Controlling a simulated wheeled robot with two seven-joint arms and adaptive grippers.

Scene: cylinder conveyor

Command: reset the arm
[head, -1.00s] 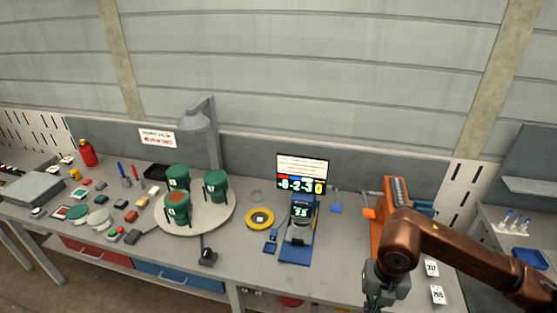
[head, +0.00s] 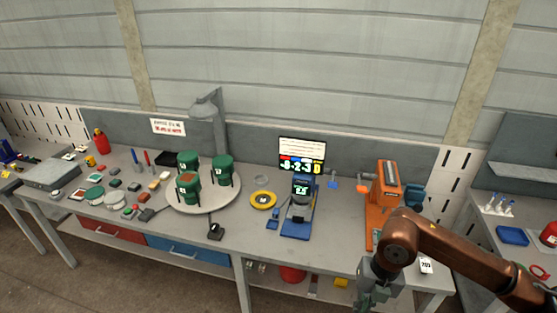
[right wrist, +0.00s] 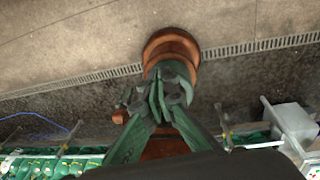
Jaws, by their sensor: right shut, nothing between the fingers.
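My right arm, copper-brown, comes in from the right in the head view. Its gripper (head: 371,297) hangs at the front edge of the bench, near the orange machine (head: 383,200). In the right wrist view the green fingers of the right gripper (right wrist: 162,100) are together with nothing between them. Beyond them lie the brown floor and a round copper-coloured part, which seems to be mine. My left arm and left gripper are not in view.
The grey workbench (head: 330,228) carries a round turntable (head: 212,202) with three green containers (head: 188,187), a blue device (head: 298,212), a yellow ring (head: 263,200) and a screen (head: 302,154). Small parts crowd its left end. A second bench (head: 492,228) stands at the right.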

